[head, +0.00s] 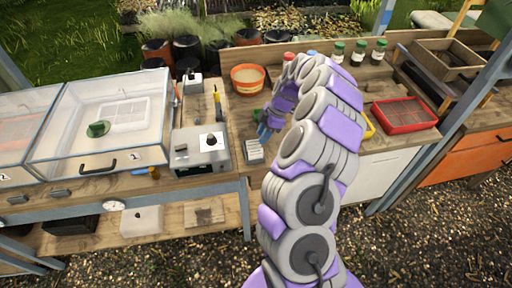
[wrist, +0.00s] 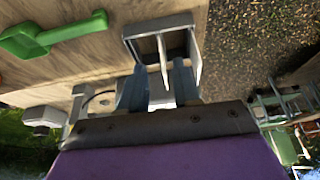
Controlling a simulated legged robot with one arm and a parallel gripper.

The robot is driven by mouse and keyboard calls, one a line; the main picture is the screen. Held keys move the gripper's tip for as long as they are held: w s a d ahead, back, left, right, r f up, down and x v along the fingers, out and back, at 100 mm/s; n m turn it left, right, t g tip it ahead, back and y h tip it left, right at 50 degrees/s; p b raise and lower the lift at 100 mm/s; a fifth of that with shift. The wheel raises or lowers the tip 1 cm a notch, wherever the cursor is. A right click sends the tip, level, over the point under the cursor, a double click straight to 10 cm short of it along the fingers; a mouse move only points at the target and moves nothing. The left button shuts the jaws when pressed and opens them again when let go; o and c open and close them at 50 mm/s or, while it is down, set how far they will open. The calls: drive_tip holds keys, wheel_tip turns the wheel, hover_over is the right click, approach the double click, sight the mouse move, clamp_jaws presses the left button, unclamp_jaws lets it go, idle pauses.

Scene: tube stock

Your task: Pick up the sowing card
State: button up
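A thin pale upright piece, which looks like the sowing card (wrist: 162,52), stands in a small light-grey box (wrist: 130,46) in the wrist view. My gripper (wrist: 160,66) is open over the near side of this box. Its two blue-grey fingers lie left and right of the thin piece, with a gap visible on both sides. In the head view my gripper (head: 265,132) is just above the slotted box (head: 254,151) on the bench; the card cannot be made out there, and my arm hides part of the area.
A green scoop (wrist: 48,38) lies on the wood beside the box. In the head view a grey device with a dial (head: 201,150) stands left of it. An orange pot (head: 247,79) stands behind, and a red tray (head: 404,115) lies to the right.

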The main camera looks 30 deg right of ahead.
sight(253, 142)
drive_tip(key=a+f, duration=0.1)
drive_tip(key=a, duration=0.1)
drive_tip(key=w+a+f+b, duration=0.1)
drive_tip(key=a+f, duration=0.1)
drive_tip(key=shift+a+f, duration=0.3)
drive_tip(key=shift+a, duration=0.05)
drive_tip(key=shift+d, duration=0.45)
drive_tip(key=shift+c, duration=0.2)
drive_tip(key=shift+d+f, duration=0.1)
drive_tip(key=shift+d, duration=0.35)
drive_tip(key=c, duration=0.3)
drive_tip(key=shift+c, duration=0.7)
drive_tip(key=shift+a, duration=0.15)
clamp_jaws()
drive_tip(key=shift+s+a, duration=0.1)
drive_tip(key=shift+a, duration=0.35)
drive_tip(key=shift+d, duration=0.15)
